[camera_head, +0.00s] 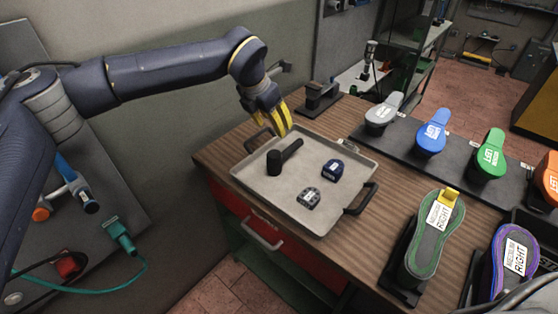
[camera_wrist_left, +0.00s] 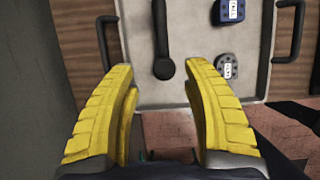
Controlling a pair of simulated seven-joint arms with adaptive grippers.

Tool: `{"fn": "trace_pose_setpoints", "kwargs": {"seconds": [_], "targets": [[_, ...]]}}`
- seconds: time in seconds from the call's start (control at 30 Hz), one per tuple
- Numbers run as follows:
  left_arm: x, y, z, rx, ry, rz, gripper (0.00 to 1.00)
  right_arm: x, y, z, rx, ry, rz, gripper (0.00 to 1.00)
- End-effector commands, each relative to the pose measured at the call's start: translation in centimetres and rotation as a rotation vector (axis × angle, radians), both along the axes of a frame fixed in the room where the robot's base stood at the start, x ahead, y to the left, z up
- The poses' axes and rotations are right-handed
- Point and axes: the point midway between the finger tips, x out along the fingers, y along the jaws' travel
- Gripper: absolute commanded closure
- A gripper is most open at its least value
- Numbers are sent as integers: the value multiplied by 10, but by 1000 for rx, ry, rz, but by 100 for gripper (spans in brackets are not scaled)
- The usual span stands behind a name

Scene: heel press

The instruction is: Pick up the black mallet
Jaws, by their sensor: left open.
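The black mallet (camera_head: 283,157) lies in the left half of a shallow grey tray (camera_head: 318,218) on the wooden bench. In the left wrist view the mallet (camera_wrist_left: 162,45) runs up the picture with its head (camera_wrist_left: 164,68) towards me. My left gripper (camera_head: 284,131) has yellow fingers and hangs above the tray's far left side, near the mallet's handle end in the head view. In the left wrist view its fingers (camera_wrist_left: 158,80) are spread wide and empty, with the mallet head showing between and beyond the tips. My right gripper is not seen.
A blue block (camera_head: 332,169) and a grey block (camera_head: 309,198) lie in the tray, right of the mallet. The tray has dark handles (camera_head: 361,199). Several coloured shoe forms, including a green one (camera_head: 490,154), stand along the bench's right side. A green-edged sole (camera_head: 435,237) stands closer.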

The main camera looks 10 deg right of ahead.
Motion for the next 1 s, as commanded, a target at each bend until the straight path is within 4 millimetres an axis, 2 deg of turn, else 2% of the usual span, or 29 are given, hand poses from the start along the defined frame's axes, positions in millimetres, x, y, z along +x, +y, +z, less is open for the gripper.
{"fn": "trace_pose_setpoints", "kwargs": {"seconds": [0.5, 0.63, 1.0], "targets": [[19, -28, -83, 1, 4, 0, 51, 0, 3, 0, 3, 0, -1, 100], [22, -33, -96, -1, 3, -1, 51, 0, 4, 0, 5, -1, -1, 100], [25, -40, -116, -1, 4, -1, 51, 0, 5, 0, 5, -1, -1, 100]]}}
